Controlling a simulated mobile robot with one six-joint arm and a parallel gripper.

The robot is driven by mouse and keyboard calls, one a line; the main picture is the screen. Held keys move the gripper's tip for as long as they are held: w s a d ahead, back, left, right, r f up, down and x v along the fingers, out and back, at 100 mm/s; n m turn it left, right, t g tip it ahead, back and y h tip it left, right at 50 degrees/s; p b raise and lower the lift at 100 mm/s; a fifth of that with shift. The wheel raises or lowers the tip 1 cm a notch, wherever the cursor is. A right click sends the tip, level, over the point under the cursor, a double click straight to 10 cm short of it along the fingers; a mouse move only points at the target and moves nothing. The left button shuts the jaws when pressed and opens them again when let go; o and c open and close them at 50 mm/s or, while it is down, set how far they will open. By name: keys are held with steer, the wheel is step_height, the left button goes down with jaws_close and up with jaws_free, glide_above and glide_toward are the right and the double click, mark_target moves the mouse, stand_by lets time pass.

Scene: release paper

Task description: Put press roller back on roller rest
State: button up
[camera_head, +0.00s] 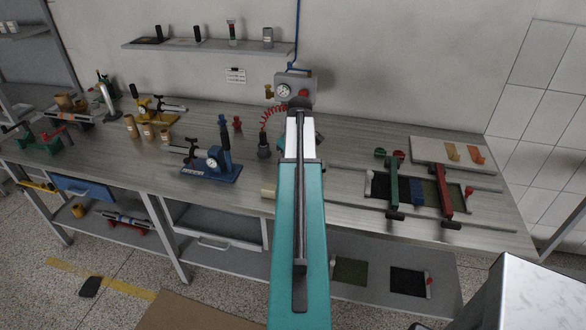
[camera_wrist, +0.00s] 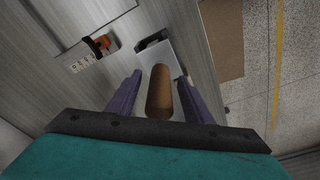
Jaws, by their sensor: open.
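In the wrist view, a brown, rounded cylinder (camera_wrist: 159,92), which looks like the press roller's handle, lies between the two purple fingers of my gripper (camera_wrist: 157,95). The gripper is open, with a visible gap on each side of the cylinder. A pale block (camera_wrist: 172,56) with a dark bracket sits just beyond the cylinder's far end. Whether it is the roller or the roller rest I cannot tell. In the head view, my teal arm hides the gripper and the brown cylinder. A cream piece (camera_head: 268,192) shows beside the arm at the table's front edge.
The wrist view shows an orange part by a white label (camera_wrist: 84,62) at left and the table edge at right. In the head view, a blue-based gauge stand (camera_head: 208,172) stands left of my arm. A frame with green and red bars (camera_head: 440,190) lies right.

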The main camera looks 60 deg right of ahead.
step_height(320, 180, up, 13)
steer(key=s+b, duration=0.1)
steer(key=b, duration=0.2)
steer(key=shift+s+a+r+b, duration=0.2)
steer(key=shift+s+b, duration=0.1)
steer(key=shift+b, duration=0.05)
stand_by(0.4)
stand_by(0.9)
